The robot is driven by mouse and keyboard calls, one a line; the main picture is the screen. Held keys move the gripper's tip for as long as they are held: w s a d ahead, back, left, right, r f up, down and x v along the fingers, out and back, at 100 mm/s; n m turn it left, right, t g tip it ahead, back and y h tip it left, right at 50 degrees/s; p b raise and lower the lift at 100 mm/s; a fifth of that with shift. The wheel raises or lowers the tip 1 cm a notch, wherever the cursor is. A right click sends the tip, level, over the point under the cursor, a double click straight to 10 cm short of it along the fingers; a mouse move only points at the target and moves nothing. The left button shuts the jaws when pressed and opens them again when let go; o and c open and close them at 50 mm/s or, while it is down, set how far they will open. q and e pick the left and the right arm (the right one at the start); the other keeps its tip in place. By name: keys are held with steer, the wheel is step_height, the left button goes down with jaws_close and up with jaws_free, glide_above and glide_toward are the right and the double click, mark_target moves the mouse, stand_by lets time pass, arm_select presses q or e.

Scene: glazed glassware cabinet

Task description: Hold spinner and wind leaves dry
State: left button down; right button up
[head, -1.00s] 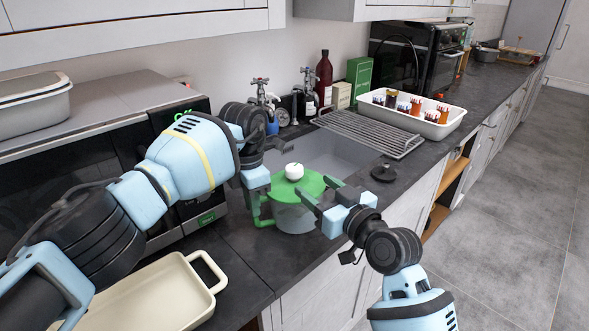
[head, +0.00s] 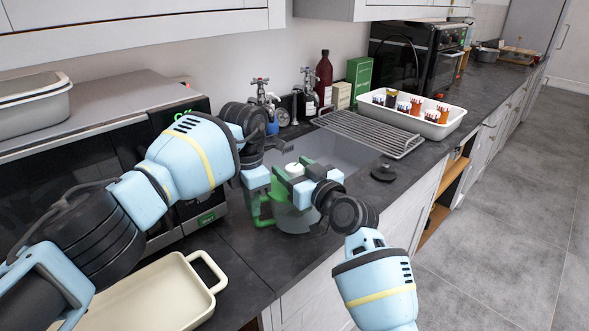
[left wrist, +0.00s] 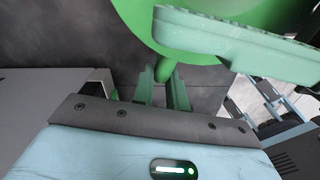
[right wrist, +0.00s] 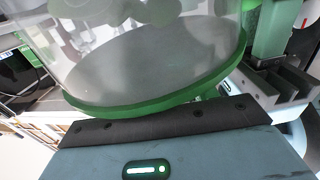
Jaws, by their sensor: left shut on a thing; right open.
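The salad spinner (head: 291,221) stands near the counter's front edge, with a clear bowl, green lid and white knob (head: 294,168). My left gripper (head: 263,207) is shut on the spinner's green side handle (left wrist: 165,66), which shows between its fingers in the left wrist view. My right gripper (head: 292,182) is open above the lid, its fingers by the knob. Whether they touch the knob I cannot tell. My right gripper and forearm hide much of the lid. The right wrist view shows the clear bowl (right wrist: 150,60) and its green rim close up; the leaves are not clear.
A sink with a drying rack (head: 370,132) lies behind the spinner. A black stopper (head: 383,173) lies on the counter to its right. A white tray of small jars (head: 412,118) stands farther right. A cream baking dish (head: 150,295) is at front left, near a microwave.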

steer(key=c, duration=1)
steer(key=shift+n+g+y, duration=0.4)
steer(key=shift+n+y, duration=0.1)
steer(key=shift+f+n+g+y, duration=0.1)
steer(key=shift+n+g+y, duration=2.3)
steer(key=shift+g, duration=0.8)
steer(key=shift+w+f+n+g+y, duration=0.1)
steer(key=shift+n+g+y, duration=0.55)
steer(key=shift+g, duration=0.65)
steer(key=shift+w+d+n+g, duration=0.1)
steer(key=shift+n+g, duration=0.25)
steer(key=shift+g, duration=0.05)
steer(key=shift+n+g, duration=0.3)
steer(key=shift+g, duration=0.2)
steer(key=shift+s+g+y, duration=0.3)
steer(key=shift+y, duration=0.05)
